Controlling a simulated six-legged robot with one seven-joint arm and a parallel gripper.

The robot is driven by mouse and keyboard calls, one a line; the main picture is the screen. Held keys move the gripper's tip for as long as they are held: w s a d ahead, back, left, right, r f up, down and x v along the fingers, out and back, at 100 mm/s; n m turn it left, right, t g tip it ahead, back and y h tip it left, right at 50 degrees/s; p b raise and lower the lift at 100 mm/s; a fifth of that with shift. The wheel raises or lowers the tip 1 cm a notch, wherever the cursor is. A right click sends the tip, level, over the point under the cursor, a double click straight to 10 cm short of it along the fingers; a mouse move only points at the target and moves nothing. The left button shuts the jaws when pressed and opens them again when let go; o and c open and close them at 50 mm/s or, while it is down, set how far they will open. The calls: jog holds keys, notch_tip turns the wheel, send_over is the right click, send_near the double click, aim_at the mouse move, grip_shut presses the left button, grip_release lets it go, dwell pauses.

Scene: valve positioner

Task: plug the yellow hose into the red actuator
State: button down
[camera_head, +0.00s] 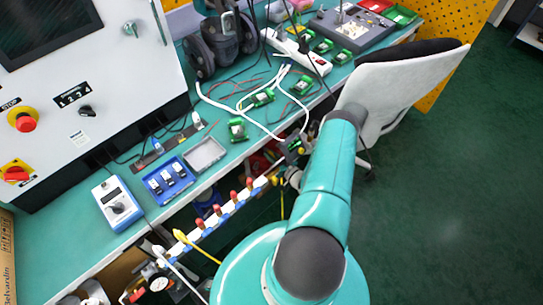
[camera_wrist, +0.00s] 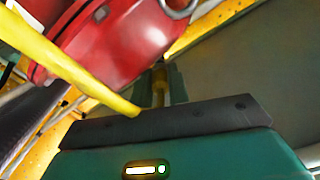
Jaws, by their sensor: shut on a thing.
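In the wrist view the red actuator (camera_wrist: 125,38) fills the upper middle, just beyond my fingertips. The yellow hose (camera_wrist: 72,68) crosses from the upper left down to the dark front edge of my gripper. My gripper (camera_wrist: 161,82) is shut on a small yellow-brown piece that looks like the hose's end. Its tip is close to the red body, but I cannot tell whether they touch. In the head view my gripper (camera_head: 296,150) is at the bench's front edge, partly hidden by my arm. A thin yellow line (camera_head: 282,206) hangs below it.
The bench (camera_head: 60,247) carries a blue-white meter (camera_head: 118,207), a blue tray (camera_head: 168,180), small green boards and loose white cables. A rail with red-capped fittings (camera_head: 217,211) runs along its front. A white chair (camera_head: 405,88) stands close right of my arm. Floor farther right is clear.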

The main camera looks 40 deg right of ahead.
jog(key=shift+w+a+r, duration=0.1)
jog(key=shift+w+r, duration=0.05)
jog(key=shift+w, duration=0.85)
dwell(0.6)
jog(key=c, duration=1.4)
grip_release()
jog(key=shift+w, duration=0.15)
jog(key=shift+o, duration=0.6)
jog(key=shift+s, duration=0.55)
jog(key=s, duration=1.3)
jog(key=shift+s+d, duration=0.25)
jog(key=shift+s, duration=0.15)
